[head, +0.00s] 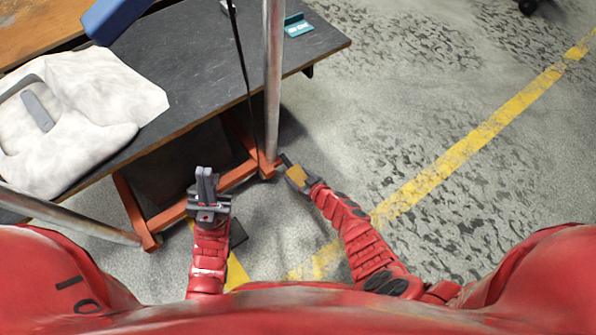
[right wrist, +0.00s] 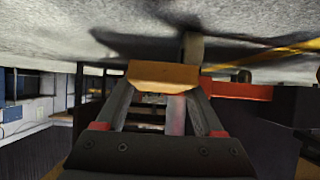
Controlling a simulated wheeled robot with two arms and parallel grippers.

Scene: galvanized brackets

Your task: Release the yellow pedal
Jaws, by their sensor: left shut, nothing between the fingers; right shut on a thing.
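The yellow pedal (head: 297,175) shows as a small yellow-orange block low beside the workbench's foot. My right gripper (head: 292,170) is shut on it. In the right wrist view the pedal (right wrist: 163,75) lies across between the two fingertips, with the grey floor above it in the picture. How the pedal is mounted is hidden. My left gripper (head: 206,184) is shut and empty, in front of the bench's orange lower frame and apart from the pedal.
A dark workbench (head: 215,85) holds a white cloth-like item (head: 85,105) and a teal object (head: 297,25). A metal post (head: 273,80) and orange legs (head: 135,210) stand close to my grippers. Open floor with a yellow line (head: 480,135) lies to the right.

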